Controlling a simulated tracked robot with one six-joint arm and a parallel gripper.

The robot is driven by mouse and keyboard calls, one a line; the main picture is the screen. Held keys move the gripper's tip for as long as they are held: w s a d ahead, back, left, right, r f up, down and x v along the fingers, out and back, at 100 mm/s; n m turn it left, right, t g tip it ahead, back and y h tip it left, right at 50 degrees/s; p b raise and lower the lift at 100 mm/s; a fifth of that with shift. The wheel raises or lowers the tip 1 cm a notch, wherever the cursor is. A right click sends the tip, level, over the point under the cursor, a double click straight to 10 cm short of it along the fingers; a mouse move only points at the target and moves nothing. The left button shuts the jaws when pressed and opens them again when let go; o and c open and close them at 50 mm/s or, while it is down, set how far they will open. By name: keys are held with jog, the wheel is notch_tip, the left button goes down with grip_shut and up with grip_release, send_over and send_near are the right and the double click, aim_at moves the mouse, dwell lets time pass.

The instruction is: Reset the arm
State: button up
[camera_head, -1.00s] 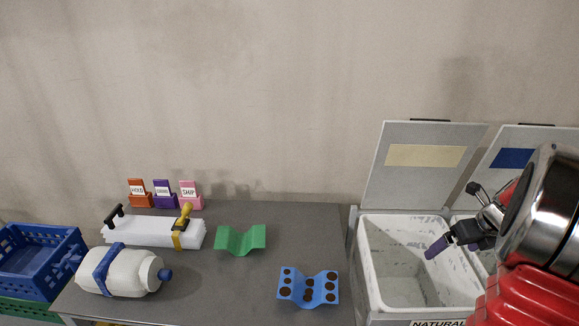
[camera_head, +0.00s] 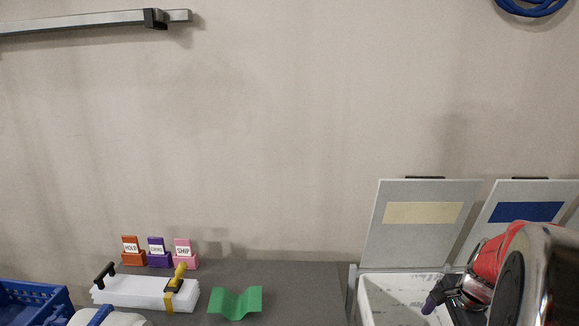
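My gripper (camera_head: 436,300) is at the lower right, over the open white bin (camera_head: 376,297) with the cream label on its raised lid. Dark purple fingertips show at its end, pointing down and left. From this side I cannot make out a gap between the fingers, and no object shows in them. The silver and red links of my arm fill the lower right corner and hide part of the bins.
A grey table (camera_head: 310,281) holds a green corrugated sheet (camera_head: 235,303), a white stack (camera_head: 132,292) with a yellow-handled tool (camera_head: 176,279), and orange, purple and pink label holders. A blue crate (camera_head: 35,301) is at left. A second lid (camera_head: 513,222) stands raised at right.

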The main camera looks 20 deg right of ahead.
jog(key=s+a+r+n+t, duration=0.1)
jog(key=s+a+r+n, duration=0.1)
jog(key=a+r+n, duration=0.2)
jog(key=s+a+r+n+t, duration=0.1)
jog(key=a+r+n, duration=0.3)
jog(key=a+n, duration=0.6)
jog(key=s+a+r+n+t, duration=0.1)
jog(key=s+a+r+n, duration=0.2)
jog(key=a, duration=1.5)
jog(key=shift+r+n, duration=0.4)
jog(key=shift+n, duration=1.7)
